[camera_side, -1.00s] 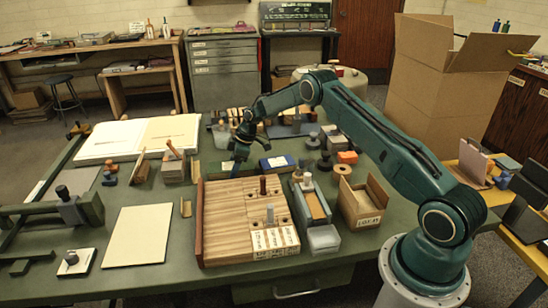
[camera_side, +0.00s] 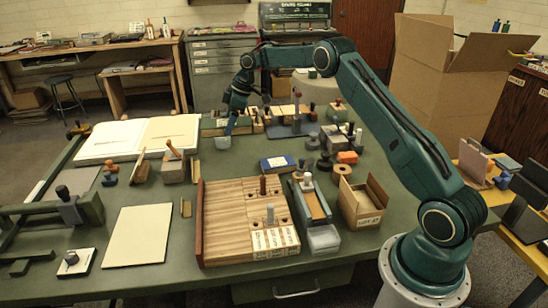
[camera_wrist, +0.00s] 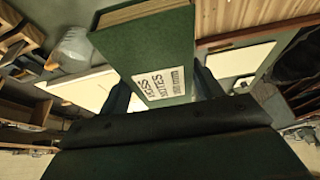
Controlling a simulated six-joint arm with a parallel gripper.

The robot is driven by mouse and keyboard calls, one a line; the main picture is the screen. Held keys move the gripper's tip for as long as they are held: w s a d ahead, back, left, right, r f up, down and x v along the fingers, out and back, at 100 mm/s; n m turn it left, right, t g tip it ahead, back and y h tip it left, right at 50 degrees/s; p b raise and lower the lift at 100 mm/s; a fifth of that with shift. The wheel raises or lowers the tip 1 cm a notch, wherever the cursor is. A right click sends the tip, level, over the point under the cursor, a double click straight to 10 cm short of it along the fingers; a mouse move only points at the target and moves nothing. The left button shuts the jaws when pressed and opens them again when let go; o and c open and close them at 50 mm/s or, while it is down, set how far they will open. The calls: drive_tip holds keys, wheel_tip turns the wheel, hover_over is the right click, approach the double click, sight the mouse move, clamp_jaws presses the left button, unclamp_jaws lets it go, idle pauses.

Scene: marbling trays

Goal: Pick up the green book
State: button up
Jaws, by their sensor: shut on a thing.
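The green book (camera_wrist: 148,48) fills the middle of the wrist view, with a pale label printed in dark letters near my end of it. My gripper (camera_wrist: 162,95) is shut on the book, with one dark finger on each side. In the side view, my gripper (camera_side: 231,115) is raised above the back of the table. The book is hard to pick out there against my dark green fingers.
An open white book (camera_side: 150,137) lies at the back left. Small tools and blocks crowd the back right.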

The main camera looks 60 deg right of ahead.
drive_tip(key=shift+r, duration=1.4)
drive_tip(key=shift+a, duration=0.1)
